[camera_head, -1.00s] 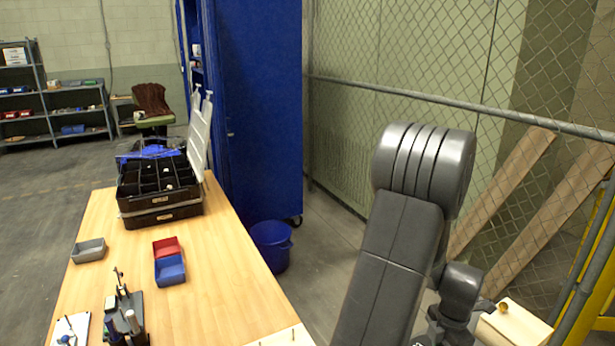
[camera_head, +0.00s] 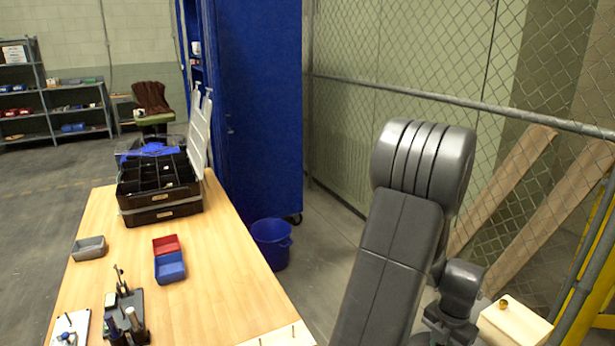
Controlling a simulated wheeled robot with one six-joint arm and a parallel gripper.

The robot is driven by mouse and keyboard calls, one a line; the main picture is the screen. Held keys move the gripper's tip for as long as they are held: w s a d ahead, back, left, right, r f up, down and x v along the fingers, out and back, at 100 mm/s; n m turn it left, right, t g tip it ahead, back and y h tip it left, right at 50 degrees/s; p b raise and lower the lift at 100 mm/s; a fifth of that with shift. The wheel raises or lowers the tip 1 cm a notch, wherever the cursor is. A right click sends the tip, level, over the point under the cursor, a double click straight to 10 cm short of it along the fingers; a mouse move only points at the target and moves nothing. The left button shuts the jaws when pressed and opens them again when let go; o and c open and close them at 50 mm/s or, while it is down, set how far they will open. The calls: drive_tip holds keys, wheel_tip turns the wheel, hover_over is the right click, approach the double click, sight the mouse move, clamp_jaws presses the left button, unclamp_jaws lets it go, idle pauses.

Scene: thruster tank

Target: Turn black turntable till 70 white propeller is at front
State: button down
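I see no black turntable and no white propeller marked 70 in this view. My grey arm fills the lower right of the picture, with its lower end running to the bottom edge. My gripper is not in view, so what it holds or touches cannot be told.
A wooden workbench (camera_head: 215,285) at left bears an open black organiser case (camera_head: 160,212), red (camera_head: 166,244) and blue (camera_head: 171,267) bins, a grey bin (camera_head: 89,248) and a black tool stand (camera_head: 126,303). A blue bucket (camera_head: 270,246), blue cabinet (camera_head: 253,120) and mesh fence (camera_head: 400,60) stand beyond.

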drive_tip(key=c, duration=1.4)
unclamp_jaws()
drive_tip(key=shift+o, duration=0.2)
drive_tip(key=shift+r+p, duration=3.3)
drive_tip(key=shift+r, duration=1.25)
